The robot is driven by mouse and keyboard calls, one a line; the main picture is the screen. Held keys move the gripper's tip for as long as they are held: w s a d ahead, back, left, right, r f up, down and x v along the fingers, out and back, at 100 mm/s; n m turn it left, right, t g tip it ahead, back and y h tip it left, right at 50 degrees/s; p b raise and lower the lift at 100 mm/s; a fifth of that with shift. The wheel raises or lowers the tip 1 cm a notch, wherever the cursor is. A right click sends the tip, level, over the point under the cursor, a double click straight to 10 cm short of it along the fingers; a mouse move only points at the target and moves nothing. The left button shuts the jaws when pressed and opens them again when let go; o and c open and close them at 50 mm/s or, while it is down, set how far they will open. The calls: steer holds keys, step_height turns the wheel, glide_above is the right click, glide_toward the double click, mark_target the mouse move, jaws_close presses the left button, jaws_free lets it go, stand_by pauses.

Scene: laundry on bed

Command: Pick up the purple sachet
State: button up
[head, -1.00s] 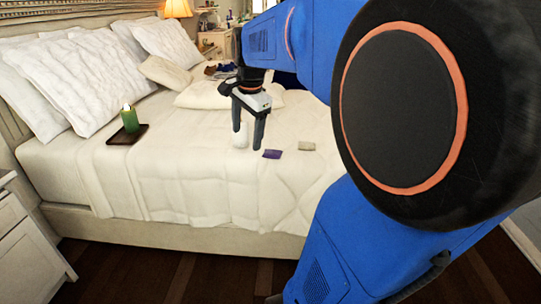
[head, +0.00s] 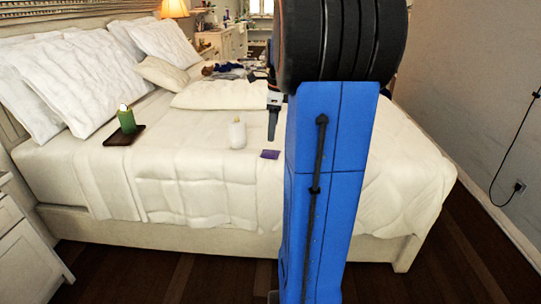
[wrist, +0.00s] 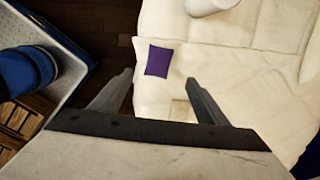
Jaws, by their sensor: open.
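The purple sachet (head: 270,154) lies flat on the white bedspread, near the front edge of the bed. In the wrist view the purple sachet (wrist: 159,61) lies beyond my fingertips, between their lines and nearer the left finger. My gripper (wrist: 161,75) is open and empty, with its two fingers spread apart. In the head view one finger of my gripper (head: 273,124) shows just above and behind the sachet, and my arm hides the rest.
A white bottle (head: 237,134) stands left of the sachet. A green candle (head: 126,119) stands on a dark tray (head: 109,138) further left. In the wrist view a pale beige packet (wrist: 182,110) lies between the fingers. Pillows and folded clothes are further back.

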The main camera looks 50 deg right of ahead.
mark_target(271, 152)
steer(key=f, duration=0.3)
steer(key=w+f, duration=0.1)
steer(key=f, duration=0.6)
steer(key=shift+w+d+f, duration=0.15)
steer(key=shift+w+f, duration=0.1)
steer(key=shift+f, duration=0.15)
steer(key=c, duration=1.1)
